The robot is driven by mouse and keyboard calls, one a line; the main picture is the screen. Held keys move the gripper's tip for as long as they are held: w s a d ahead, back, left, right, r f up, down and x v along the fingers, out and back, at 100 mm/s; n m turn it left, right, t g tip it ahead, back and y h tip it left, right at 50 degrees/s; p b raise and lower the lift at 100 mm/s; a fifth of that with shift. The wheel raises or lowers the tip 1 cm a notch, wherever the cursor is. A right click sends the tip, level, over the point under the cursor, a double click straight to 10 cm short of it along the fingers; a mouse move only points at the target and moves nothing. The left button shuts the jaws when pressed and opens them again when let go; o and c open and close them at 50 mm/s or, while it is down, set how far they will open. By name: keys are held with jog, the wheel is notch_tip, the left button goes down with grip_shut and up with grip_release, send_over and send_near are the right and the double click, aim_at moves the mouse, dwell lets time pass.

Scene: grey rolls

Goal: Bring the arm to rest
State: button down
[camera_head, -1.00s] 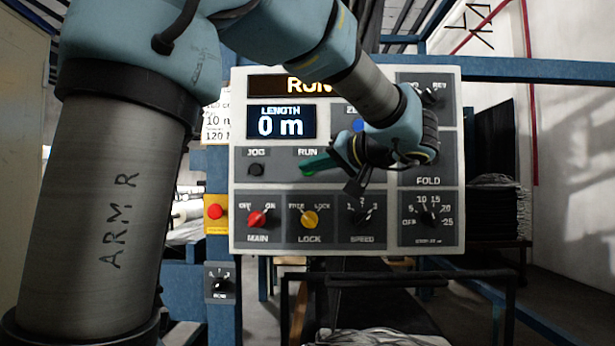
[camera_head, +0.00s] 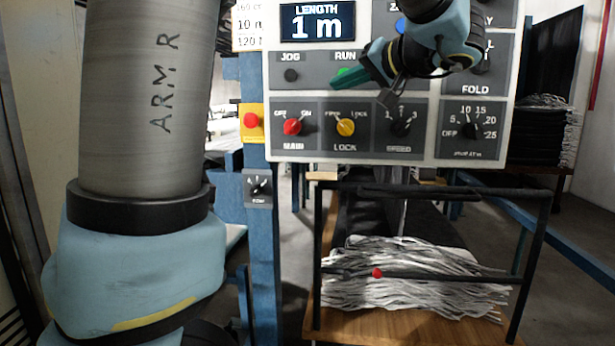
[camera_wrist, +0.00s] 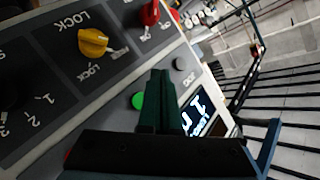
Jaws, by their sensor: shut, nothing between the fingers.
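My gripper (camera_head: 336,82) is in front of the control panel (camera_head: 290,154) in the head view, its green fingers shut and empty beside the lit green RUN button (camera_head: 346,71). In the wrist view the closed fingers of my gripper (camera_wrist: 160,74) lie over the panel face, with the green RUN button (camera_wrist: 138,100) just left of them. Whether the fingers touch the button or panel, I cannot tell. The length display (camera_head: 317,22) reads 1 m; the wrist view shows part of the display (camera_wrist: 198,110).
The panel carries a red MAIN knob (camera_head: 292,127), a yellow LOCK knob (camera_head: 345,127) and black dials. A red stop button (camera_head: 250,120) sits left of it. Below stands a black-framed rack (camera_head: 535,235) with grey strands (camera_head: 410,265). Blue posts (camera_head: 258,230) flank it.

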jog(key=s+a+f+m+g+h+p, duration=0.1)
jog(key=a+f+g, duration=0.3)
jog(key=f, duration=0.5)
jog(key=s+a+f+m+g+h+p, duration=0.1)
jog(key=a+f+g+h, duration=0.15)
jog(key=a+f, duration=0.4)
jog(key=s+a+f+n+g+h+p, duration=0.1)
jog(key=s+a+f+g+h, duration=0.1)
jog(key=s+f, duration=0.3)
jog(key=s+a+f+n+g+h+p, duration=0.1)
jog(key=s+a+f+g+h, duration=0.1)
jog(key=f, duration=1)
jog(key=s+a+h, duration=0.1)
jog(key=s+h, duration=0.1)
jog(key=s, duration=0.1)
jog(key=shift+s+a+f, duration=0.15)
jog(key=shift+a+f, duration=0.1)
jog(key=shift+f, duration=0.05)
